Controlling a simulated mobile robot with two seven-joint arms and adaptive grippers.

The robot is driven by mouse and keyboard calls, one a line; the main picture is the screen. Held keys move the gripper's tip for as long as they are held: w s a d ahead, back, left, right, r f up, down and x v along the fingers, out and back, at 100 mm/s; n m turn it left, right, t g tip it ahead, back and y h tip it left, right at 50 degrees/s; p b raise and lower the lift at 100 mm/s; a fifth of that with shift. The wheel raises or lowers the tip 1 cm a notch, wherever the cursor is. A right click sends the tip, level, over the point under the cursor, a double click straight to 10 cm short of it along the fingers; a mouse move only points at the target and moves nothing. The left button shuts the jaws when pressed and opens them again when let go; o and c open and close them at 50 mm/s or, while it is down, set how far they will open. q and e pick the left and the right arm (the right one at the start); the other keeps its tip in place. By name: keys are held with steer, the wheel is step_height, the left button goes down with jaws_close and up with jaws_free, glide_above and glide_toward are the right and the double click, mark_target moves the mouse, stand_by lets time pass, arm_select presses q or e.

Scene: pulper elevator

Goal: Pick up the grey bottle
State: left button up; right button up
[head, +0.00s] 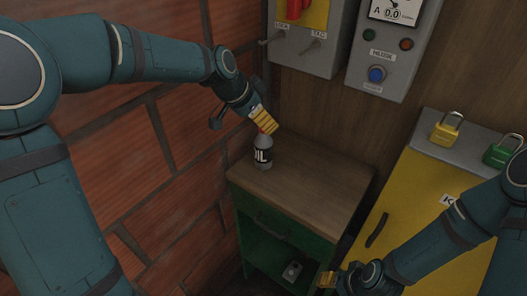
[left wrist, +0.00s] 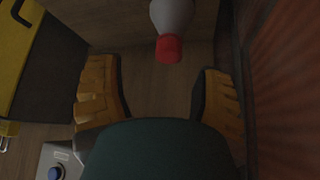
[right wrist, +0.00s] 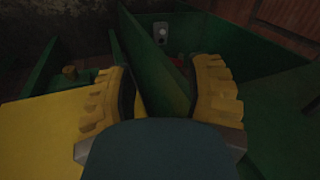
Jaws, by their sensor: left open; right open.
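The grey bottle (head: 263,152) stands upright on the wooden top of the green cabinet (head: 300,185). It has a dark label and a red cap. In the left wrist view the grey bottle (left wrist: 172,14) shows its red cap between and beyond the fingertips. My left gripper (head: 263,120) is at the height of the cap, open, with yellow fingers; whether it touches the cap I cannot tell. My right gripper (head: 338,280) is low in front of the cabinet, and its open fingers also show in the right wrist view (right wrist: 160,90).
A brick wall (head: 150,130) stands close on the left. Grey control boxes (head: 385,50) hang on the wall behind. A yellow cabinet (head: 415,190) with a yellow padlock (head: 445,130) and a green padlock (head: 502,152) stands right. A small grey device (head: 292,271) lies on the lower shelf.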

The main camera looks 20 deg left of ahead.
mark_target(263, 143)
arm_select(q)
steer(key=f, duration=0.1)
steer(key=w+f, duration=0.1)
steer(key=f, duration=0.1)
steer(key=f+b, duration=0.1)
steer(key=shift+w+d+f, duration=0.15)
steer(key=shift+w+d, duration=0.15)
steer(key=shift+w, duration=0.1)
steer(key=shift+w+d+f, duration=0.15)
steer(key=shift+w+f, duration=0.05)
steer(key=shift+f, duration=0.1)
jaws_close()
